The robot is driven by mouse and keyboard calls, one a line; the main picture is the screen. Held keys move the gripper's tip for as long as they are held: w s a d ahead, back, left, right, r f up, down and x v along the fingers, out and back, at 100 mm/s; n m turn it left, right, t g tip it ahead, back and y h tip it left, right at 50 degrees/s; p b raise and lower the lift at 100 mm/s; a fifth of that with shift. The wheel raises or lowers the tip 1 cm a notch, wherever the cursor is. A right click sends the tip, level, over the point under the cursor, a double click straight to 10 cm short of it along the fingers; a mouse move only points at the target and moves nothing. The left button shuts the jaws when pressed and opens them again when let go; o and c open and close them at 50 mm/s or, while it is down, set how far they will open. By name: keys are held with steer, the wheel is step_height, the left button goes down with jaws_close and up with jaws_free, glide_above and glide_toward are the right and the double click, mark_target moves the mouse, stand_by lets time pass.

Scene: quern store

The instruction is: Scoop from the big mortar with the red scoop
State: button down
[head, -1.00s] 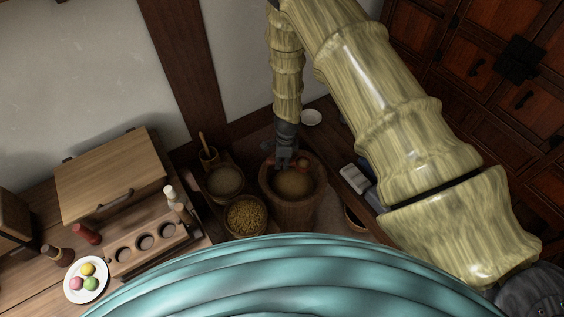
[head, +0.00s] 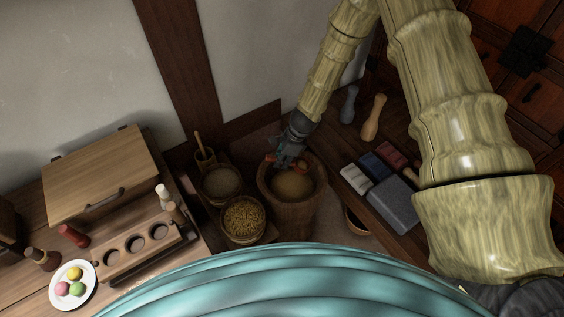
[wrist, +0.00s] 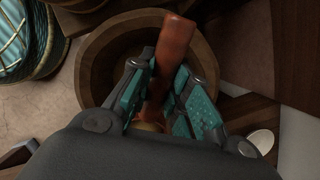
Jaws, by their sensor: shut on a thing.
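The big mortar (head: 290,209) is a deep wooden tub with tan meal inside, standing on the floor in the middle of the head view. Its rim (wrist: 94,62) also shows in the wrist view. My gripper (head: 284,161) is over the mortar's back left edge. It is shut on the red scoop (wrist: 173,52), whose handle stands between the two teal-padded fingers (wrist: 160,98). In the head view, red parts of the scoop (head: 269,158) show beside the fingers. The scoop's bowl is mostly hidden, so I cannot tell whether it holds meal.
Left of the mortar stand a basket of yellow grain (head: 243,220) and a bowl of pale meal (head: 221,183). On the right, a shelf holds a grey block (head: 391,204), smaller blocks and two pestle-like pieces (head: 374,118). A plate of coloured balls (head: 72,285) lies far left.

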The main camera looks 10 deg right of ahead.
steer(key=shift+s+d+r+t+y+b, duration=0.1)
steer(key=shift+d+r+t+y+b, duration=0.15)
steer(key=shift+y+b, duration=1.15)
steer(key=shift+w+d+r+t+y+b, duration=0.15)
steer(key=shift+y+b, duration=0.3)
steer(key=shift+b, duration=1.7)
steer(key=shift+s+d+r+t+y+b, duration=0.15)
steer(key=shift+d+r+t+y+b, duration=0.15)
steer(key=shift+y+b, duration=1.1)
steer(key=shift+s+d+r+t+y+b, duration=0.2)
steer(key=shift+y+b, duration=0.5)
steer(key=shift+b, duration=1.05)
steer(key=shift+w+d+r+t+y+b, duration=0.1)
steer(key=shift+d+r+t+y+b, duration=0.15)
steer(key=shift+y+b, duration=1.05)
steer(key=shift+s+d+r+t+y+b, duration=0.15)
steer(key=shift+r+t+b, duration=0.1)
steer(key=shift+b, duration=2)
steer(key=shift+d+f+b, duration=1.75)
steer(key=shift+f+b, duration=2.45)
steer(key=shift+f, duration=1.55)
steer(key=a+h+p, duration=0.1)
steer(key=a+f+g+h+p, duration=0.1)
steer(key=a+h+p, duration=0.1)
steer(key=a+f+h+p, duration=0.1)
steer(key=h, duration=0.1)
steer(key=shift+w+a+g+p, duration=0.2)
steer(key=shift+g+p, duration=0.1)
steer(key=shift+p, duration=0.1)
